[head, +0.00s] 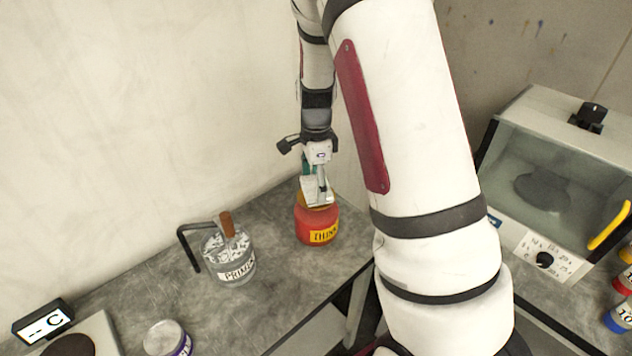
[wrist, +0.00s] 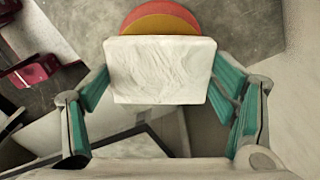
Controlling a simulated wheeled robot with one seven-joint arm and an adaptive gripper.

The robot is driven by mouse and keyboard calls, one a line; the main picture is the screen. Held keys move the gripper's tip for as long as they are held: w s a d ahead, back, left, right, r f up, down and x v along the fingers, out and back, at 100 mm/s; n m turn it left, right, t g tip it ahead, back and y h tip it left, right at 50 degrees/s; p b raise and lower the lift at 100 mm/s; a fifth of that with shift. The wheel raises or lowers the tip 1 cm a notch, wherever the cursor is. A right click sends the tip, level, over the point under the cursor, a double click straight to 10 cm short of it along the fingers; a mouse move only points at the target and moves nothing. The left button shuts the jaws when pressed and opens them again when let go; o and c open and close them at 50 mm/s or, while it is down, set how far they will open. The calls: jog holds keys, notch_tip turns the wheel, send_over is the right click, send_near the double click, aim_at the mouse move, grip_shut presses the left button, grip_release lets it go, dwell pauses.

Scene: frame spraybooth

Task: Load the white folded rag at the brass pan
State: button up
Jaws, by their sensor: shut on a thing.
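The white folded rag (wrist: 160,70) is held between the green-padded fingers of my gripper (wrist: 163,84) in the wrist view. In the head view, my gripper (head: 317,180) points down with the rag (head: 318,193) at the top of a red can (head: 317,227) labelled "THIN…". The brass pan (wrist: 165,23) forms the top of this can, and the rag covers part of it in the wrist view. The pan also shows as a thin rim in the head view (head: 304,205). I cannot tell whether the rag touches the pan.
A small tin (head: 166,338) and a display (head: 44,323) are at front left. A glass-fronted cabinet (head: 553,180) stands at right.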

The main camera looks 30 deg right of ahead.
aim_at(316, 186)
jog(key=shift+f+b, duration=0.3)
jog(key=shift+f, duration=0.85)
dwell(0.9)
jog(key=shift+r, duration=0.1)
dwell(0.4)
jog(key=shift+r+p, duration=1.15)
jog(key=shift+r, duration=2.35)
